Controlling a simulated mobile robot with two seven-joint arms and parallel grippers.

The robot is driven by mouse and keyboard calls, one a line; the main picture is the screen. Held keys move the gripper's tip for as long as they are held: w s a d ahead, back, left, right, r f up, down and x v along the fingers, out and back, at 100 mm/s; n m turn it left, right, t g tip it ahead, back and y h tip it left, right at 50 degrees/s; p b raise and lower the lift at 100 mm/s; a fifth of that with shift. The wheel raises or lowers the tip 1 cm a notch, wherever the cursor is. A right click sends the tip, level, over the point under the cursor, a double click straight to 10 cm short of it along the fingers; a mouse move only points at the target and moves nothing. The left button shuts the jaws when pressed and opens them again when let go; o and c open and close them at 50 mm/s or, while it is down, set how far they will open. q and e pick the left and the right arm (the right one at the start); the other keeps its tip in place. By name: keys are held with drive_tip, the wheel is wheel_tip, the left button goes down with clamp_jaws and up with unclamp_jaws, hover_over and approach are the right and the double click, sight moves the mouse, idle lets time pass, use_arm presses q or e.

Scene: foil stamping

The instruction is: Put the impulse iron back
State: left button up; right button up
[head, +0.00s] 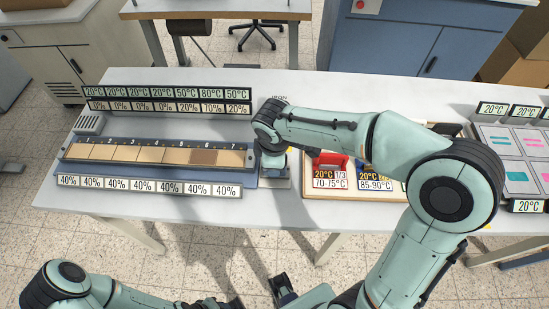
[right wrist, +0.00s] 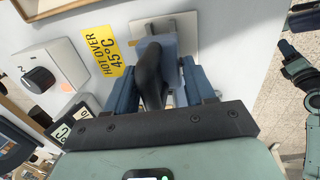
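My right gripper (right wrist: 168,75) points down at the iron's place, right of the numbered strip. In the right wrist view its two blue fingers stand on either side of the black handle of the impulse iron (right wrist: 150,75). A blue-grey part of the iron shows beside the handle, over a pale plate (right wrist: 185,30). I cannot tell whether the fingers press on the handle or whether the iron rests on the plate. In the head view the arm hides most of the iron; the plate (head: 281,183) shows below it. My left arm is low at the bottom left; its fingertips are not clear.
The numbered strip with tan pieces (head: 150,154) lies left, with percent and temperature displays around it. A yellow hot-warning label (right wrist: 99,57) is beside the plate. A wooden tray (head: 312,217) with a red item (head: 331,160) stands right.

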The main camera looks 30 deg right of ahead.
drive_tip(key=shift+o, duration=1.2)
drive_tip(key=shift+r, duration=0.1)
drive_tip(key=shift+r, duration=0.2)
use_arm(q)
drive_tip(key=r+p, duration=0.1)
drive_tip(key=w+r+p, duration=0.1)
drive_tip(key=r, duration=0.1)
drive_tip(key=shift+w, duration=0.15)
use_arm(e)
wheel_tip(320, 180, up, 12)
drive_tip(key=s+a, duration=0.1)
drive_tip(key=s, duration=0.1)
drive_tip(key=shift+r, duration=0.25)
